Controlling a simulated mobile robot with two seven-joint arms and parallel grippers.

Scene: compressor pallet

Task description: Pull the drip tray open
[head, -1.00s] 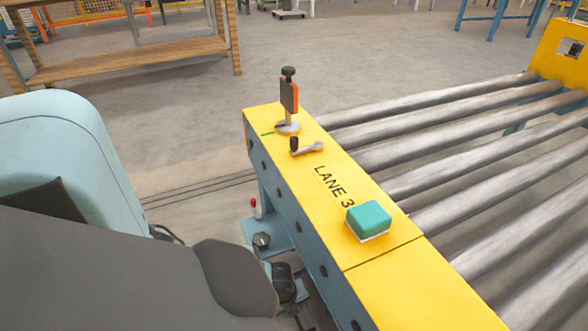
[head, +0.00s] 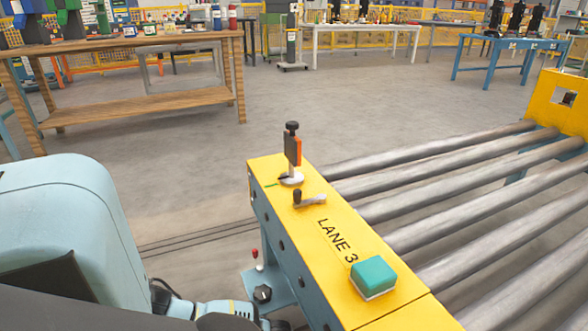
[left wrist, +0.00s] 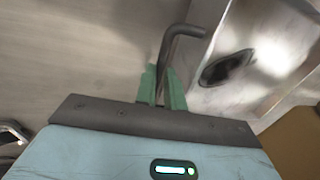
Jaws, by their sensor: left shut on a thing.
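In the left wrist view my left gripper (left wrist: 162,87) has its green fingers closed on a dark bent metal rod (left wrist: 183,31), which looks like a handle. The rod rises between the fingers and hooks to the right at its top. Bare metal surfaces fill the background, one with a dark oval hole (left wrist: 226,67); I cannot tell which of them belongs to the drip tray. In the head view my left arm comes in at the lower left and its fingers are hidden. The drip tray cannot be made out there. My right gripper is not in view.
A yellow conveyor rail (head: 300,228) marked LANE 3 carries a clamp (head: 292,155), a crank lever (head: 309,199) and a teal block (head: 373,275). Metal rollers (head: 450,185) extend to the right. A wooden bench (head: 130,44) stands behind; the floor between is clear.

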